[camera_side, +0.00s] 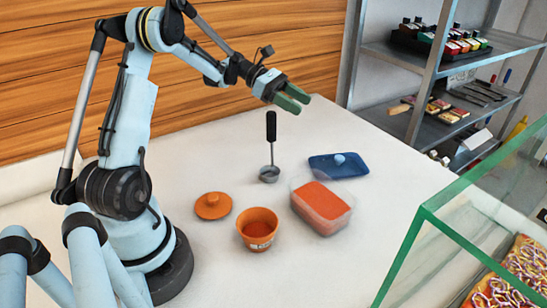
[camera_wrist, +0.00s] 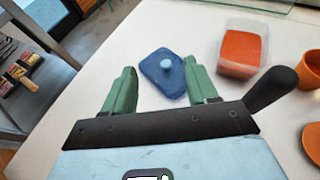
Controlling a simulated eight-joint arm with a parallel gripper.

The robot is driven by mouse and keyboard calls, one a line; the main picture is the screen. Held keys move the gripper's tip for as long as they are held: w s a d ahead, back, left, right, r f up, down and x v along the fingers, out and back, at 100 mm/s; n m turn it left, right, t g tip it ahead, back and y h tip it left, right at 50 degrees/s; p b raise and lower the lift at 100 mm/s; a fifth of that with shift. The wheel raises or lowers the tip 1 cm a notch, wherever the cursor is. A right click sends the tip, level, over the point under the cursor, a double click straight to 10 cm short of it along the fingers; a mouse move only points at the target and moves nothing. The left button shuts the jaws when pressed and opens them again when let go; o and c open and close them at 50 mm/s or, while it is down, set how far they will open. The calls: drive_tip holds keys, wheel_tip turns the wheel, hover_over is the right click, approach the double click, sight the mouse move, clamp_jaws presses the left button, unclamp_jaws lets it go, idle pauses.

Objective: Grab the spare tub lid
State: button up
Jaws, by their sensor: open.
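The blue tub lid (camera_side: 338,166) with a light knob lies flat on the counter behind the clear tub of red sauce (camera_side: 321,207). In the wrist view the lid (camera_wrist: 158,79) shows ahead of and between the fingers, and the tub (camera_wrist: 241,50) is to its right. My gripper (camera_side: 293,98) is open and empty, raised above the counter and to the left of the lid in the side view. Its two green fingers (camera_wrist: 162,92) are spread apart in the wrist view. The right finger overlaps the lid's right edge in that picture.
A ladle (camera_side: 270,150) with a black handle stands upright left of the lid. An orange bowl (camera_side: 258,229) and an orange lid (camera_side: 213,206) sit nearer my base. A glass case (camera_side: 440,225) with pizza is at right. A metal shelf (camera_side: 425,65) stands behind.

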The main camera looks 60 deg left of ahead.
approach(330, 162)
drive_tip(key=r, duration=0.1)
drive_tip(key=a+r, duration=0.1)
drive_tip(key=r, duration=0.2)
drive_tip(key=shift+s+a, duration=0.3)
drive_tip(key=x, duration=1.2)
drive_tip(key=shift+s+f, duration=0.1)
drive_tip(key=shift+f, duration=0.15)
clamp_jaws()
